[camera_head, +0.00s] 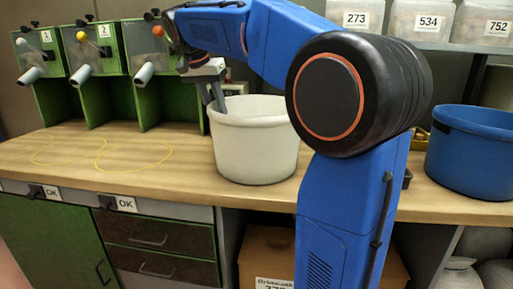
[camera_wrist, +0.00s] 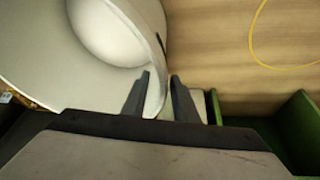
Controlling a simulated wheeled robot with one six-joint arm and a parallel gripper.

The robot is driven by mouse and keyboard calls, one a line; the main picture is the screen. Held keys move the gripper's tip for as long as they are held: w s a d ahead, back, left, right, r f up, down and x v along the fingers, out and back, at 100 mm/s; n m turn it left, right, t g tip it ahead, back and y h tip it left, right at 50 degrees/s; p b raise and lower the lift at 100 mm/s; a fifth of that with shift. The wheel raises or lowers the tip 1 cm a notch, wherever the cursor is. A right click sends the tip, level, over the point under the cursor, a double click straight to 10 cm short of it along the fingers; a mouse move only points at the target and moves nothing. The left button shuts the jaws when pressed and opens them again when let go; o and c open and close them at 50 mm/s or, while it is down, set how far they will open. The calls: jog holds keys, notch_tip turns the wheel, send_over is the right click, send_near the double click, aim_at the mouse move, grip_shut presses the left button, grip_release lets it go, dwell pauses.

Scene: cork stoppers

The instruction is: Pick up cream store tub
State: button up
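The cream store tub (camera_head: 252,150) stands upright on the wooden worktop, in the middle of the head view. My gripper (camera_head: 216,98) points down at the tub's left rear rim. In the wrist view the tub (camera_wrist: 45,65) fills the upper left, and its inside looks pale and mostly bare. My gripper's two fingers (camera_wrist: 161,88) are apart, one on the inner side of the tub's rim and one on the outer side. A gap shows between the rim and the fingers, though I cannot tell whether either one touches the wall.
A blue tub (camera_head: 470,150) stands at the right on the worktop (camera_head: 150,190). Green dispensers with grey spouts (camera_head: 144,74) stand behind at the left. Yellow loops (camera_head: 125,155) mark clear worktop on the left. Numbered bins (camera_head: 425,20) sit on a shelf at the back right.

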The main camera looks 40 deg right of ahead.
jog(key=shift+d+f, duration=0.1)
jog(key=shift+f, duration=0.2)
grip_shut()
dwell(1.2)
